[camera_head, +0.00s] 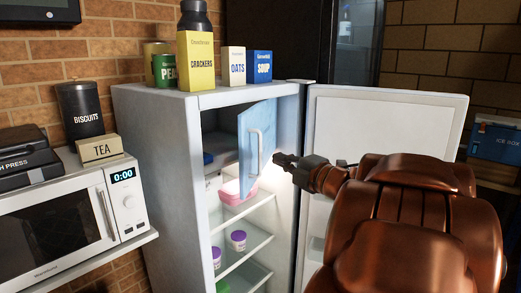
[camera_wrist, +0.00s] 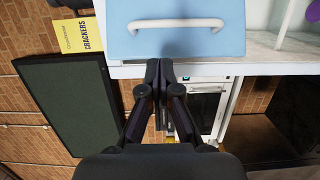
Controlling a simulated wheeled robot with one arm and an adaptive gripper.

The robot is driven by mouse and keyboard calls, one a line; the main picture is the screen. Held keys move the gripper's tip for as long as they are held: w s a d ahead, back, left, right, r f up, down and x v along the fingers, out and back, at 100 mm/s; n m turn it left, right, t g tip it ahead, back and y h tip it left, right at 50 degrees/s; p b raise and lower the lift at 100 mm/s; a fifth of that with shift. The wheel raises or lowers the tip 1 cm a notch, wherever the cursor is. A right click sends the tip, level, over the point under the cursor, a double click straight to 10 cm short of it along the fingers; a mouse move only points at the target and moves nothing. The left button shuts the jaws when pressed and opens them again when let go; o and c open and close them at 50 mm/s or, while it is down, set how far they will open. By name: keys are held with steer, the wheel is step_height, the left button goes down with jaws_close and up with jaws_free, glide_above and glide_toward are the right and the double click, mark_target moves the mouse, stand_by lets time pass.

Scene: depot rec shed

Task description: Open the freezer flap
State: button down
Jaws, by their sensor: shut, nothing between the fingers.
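The freezer flap (camera_head: 246,182) is a pale blue panel with a white bar handle (camera_head: 252,152), at the top of the open white fridge. It stands partly swung out, and the dark freezer compartment (camera_head: 215,118) shows to its left. My gripper (camera_head: 278,160) is shut and empty, just right of the handle in the head view. In the wrist view the flap (camera_wrist: 175,46) and its handle (camera_wrist: 176,24) lie beyond the shut fingertips (camera_wrist: 158,66). The handle is clear of the fingers; whether they touch the flap's edge I cannot tell.
The fridge door (camera_head: 385,108) stands wide open on the right, behind my arm. Shelves below hold a pink container (camera_head: 238,190) and tubs (camera_head: 238,238). Packets and a bottle (camera_head: 195,18) stand on top. A microwave (camera_head: 60,225) is at left.

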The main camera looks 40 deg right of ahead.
mark_target(248, 145)
steer(key=shift+w+a+p, duration=0.15)
steer(key=shift+w+p, duration=0.45)
steer(key=shift+w, duration=1.9)
steer(key=shift+w+a+p, duration=0.15)
steer(key=shift+w+p, duration=0.4)
steer(key=shift+w, duration=1.9)
steer(key=shift+s, duration=0.1)
